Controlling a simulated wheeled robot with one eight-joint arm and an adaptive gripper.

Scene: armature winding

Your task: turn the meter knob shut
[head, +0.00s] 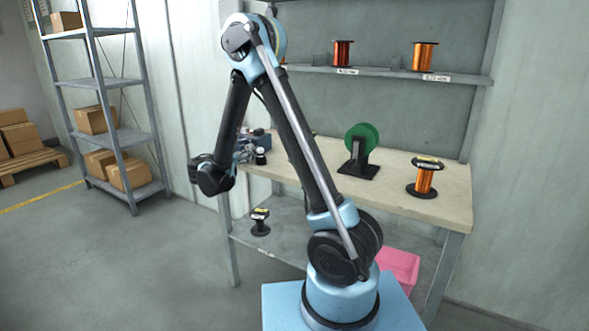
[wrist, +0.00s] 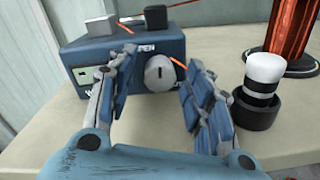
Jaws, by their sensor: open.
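The meter (wrist: 112,48) is a blue box with a small pale display on its front, standing on the workbench in the wrist view. Its knob (wrist: 161,73) is a round grey dial with a small dark slot, on the right part of the front face. My gripper (wrist: 160,70) is open, with its two blue-padded fingers on either side of the knob and nothing held. I cannot tell whether the fingers touch the meter. In the head view the meter (head: 259,137) is small, at the bench's left end, and my gripper (head: 243,152) is beside it.
A black and white cylinder in a black cup (wrist: 258,105) stands right of my gripper. Behind it is a copper wire spool (wrist: 292,35). The workbench (head: 400,170) also bears a green reel (head: 361,142) and an orange spool (head: 424,178). More spools sit on the shelf (head: 385,76) above.

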